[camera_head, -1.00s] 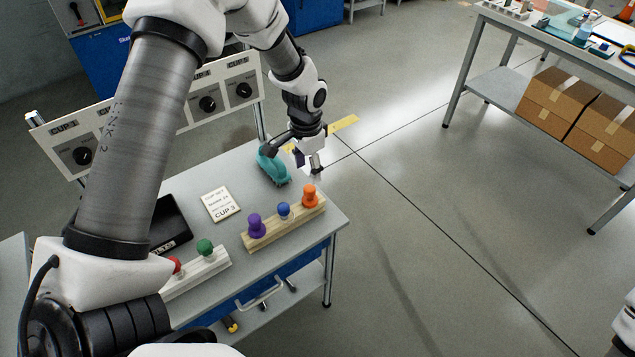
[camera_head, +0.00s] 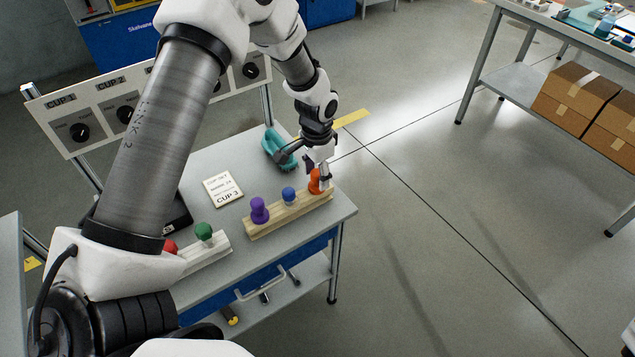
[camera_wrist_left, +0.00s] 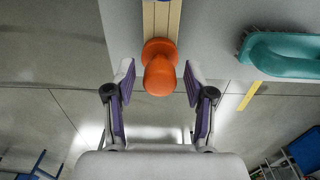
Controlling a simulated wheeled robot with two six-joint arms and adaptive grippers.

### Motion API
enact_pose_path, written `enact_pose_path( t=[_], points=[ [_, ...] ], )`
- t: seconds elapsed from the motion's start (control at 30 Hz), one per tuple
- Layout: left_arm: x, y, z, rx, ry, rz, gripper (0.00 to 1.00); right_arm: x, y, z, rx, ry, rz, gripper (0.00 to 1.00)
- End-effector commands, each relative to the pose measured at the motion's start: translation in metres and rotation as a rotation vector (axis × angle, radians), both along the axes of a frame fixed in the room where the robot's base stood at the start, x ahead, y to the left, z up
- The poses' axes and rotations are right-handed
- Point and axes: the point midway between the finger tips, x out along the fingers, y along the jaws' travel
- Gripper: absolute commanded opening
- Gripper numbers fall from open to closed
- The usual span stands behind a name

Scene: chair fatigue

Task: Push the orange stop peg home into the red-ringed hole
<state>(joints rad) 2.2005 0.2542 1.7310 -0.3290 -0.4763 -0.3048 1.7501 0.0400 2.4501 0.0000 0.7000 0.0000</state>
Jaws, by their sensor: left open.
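The orange stop peg (camera_head: 314,181) stands at the right end of a pale wooden block (camera_head: 275,222) on the bench. It also shows in the left wrist view (camera_wrist_left: 160,72), where its head lies between the finger tips. My left gripper (camera_head: 321,178) is open, with one finger on each side of the peg and a visible gap to both fingers (camera_wrist_left: 158,80). A purple peg (camera_head: 259,210) and a blue peg (camera_head: 288,195) stand in the same block. I cannot see a red-ringed hole. My right gripper is not in view.
A teal brush (camera_head: 277,150) lies just behind the left gripper. A second block (camera_head: 207,257) holds green (camera_head: 203,231) and red pegs. A "CUP 3" card (camera_head: 223,189) lies on the bench (camera_head: 242,165). A panel with knobs (camera_head: 65,105) stands behind.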

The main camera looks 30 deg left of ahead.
Motion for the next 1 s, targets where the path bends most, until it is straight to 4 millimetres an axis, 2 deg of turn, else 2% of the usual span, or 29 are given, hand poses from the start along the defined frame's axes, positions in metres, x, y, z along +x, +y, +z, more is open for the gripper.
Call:
enact_pose_path(
  t=[0.03, 0.17, 0.2, 0.43, 1.0],
  points=[
    [0.0, 0.0, 0.0, 0.0, 0.0, 0.0, 0.51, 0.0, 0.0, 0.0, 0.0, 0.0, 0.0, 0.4],
    [0.0, 0.0, 0.0, 0.0, 0.0, 0.0, 0.05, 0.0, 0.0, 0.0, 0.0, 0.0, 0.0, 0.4],
    [0.0, 0.0, 0.0, 0.0, 0.0, 0.0, 0.0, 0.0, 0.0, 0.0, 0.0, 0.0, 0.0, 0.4],
    [0.0, 0.0, 0.003, 0.0, 0.0, 0.0, 0.0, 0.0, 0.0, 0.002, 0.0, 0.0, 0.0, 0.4],
    [0.0, 0.0, 0.027, 0.0, 0.0, 0.0, 0.0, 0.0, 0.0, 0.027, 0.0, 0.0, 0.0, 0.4]
  ],
)
